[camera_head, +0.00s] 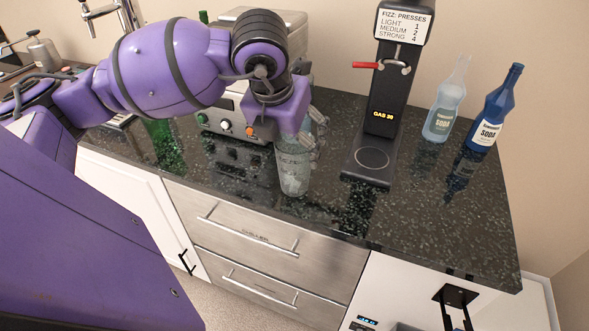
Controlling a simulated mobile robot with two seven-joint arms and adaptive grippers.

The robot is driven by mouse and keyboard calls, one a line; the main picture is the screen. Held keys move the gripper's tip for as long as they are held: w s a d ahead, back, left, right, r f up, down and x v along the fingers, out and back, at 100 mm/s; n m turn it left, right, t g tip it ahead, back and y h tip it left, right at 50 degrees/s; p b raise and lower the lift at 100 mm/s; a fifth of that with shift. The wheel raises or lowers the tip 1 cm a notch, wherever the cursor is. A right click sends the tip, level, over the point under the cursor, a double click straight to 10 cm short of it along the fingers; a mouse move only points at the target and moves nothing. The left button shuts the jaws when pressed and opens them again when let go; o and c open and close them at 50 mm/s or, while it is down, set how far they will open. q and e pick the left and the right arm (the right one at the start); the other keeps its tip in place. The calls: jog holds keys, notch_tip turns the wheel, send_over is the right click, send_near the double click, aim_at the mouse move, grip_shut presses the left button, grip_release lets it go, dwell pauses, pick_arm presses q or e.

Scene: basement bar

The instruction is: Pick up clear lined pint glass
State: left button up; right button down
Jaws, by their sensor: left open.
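The clear lined pint glass (293,170) stands upright on the dark speckled counter, near its front edge. My left gripper (308,143) is over the upper part of the glass, pointing down, with its fingers open. The fingers overlap the rim area in the picture, and I cannot tell whether they touch the glass. The top of the glass is partly hidden by the gripper. My right gripper is not in view.
A black soda dispenser (388,110) with a red lever stands right of the glass. A clear bottle (441,118) and a blue soda bottle (489,115) stand further right. A silver machine (220,121) and a green bottle (163,140) are behind my arm. The counter's front right (440,225) is clear.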

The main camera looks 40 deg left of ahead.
pick_arm(q)
jog(key=x, duration=0.5)
jog(key=shift+d+f, duration=0.1)
jog(key=shift+d, duration=0.05)
jog(key=c, duration=1.6)
